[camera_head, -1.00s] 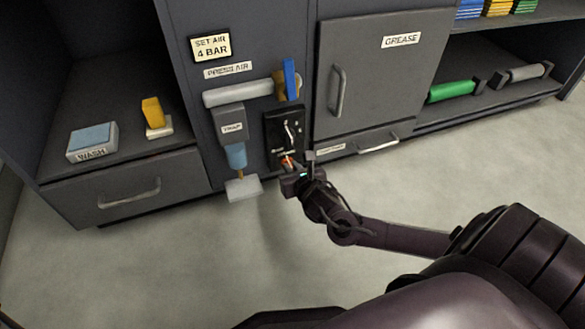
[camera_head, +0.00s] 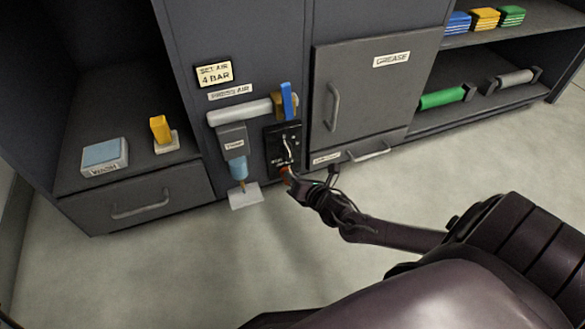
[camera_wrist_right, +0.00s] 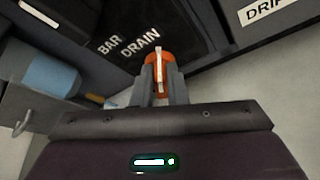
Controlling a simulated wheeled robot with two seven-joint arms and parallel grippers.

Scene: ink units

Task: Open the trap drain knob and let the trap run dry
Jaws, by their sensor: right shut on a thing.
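The orange drain knob (camera_wrist_right: 157,60) sits below the word DRAIN on a black panel (camera_head: 283,143). Its white pointer line runs nearly straight up in the right wrist view. My right gripper (camera_wrist_right: 160,78) is shut on the knob, with a finger on each side; in the head view this gripper (camera_head: 287,177) hides most of it. The trap has a light blue bowl (camera_head: 238,168) under a grey body labelled TRAP; the bowl also shows in the right wrist view (camera_wrist_right: 48,76). The liquid level cannot be told. My left gripper is not in view.
A pale tray (camera_head: 246,197) lies below the trap. A blue lever (camera_head: 287,100) stands above the panel. The GREASE door (camera_head: 365,95) and a drawer handle (camera_head: 368,152) are to the right. A wash pad (camera_head: 104,157) is on the left shelf. The floor in front is clear.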

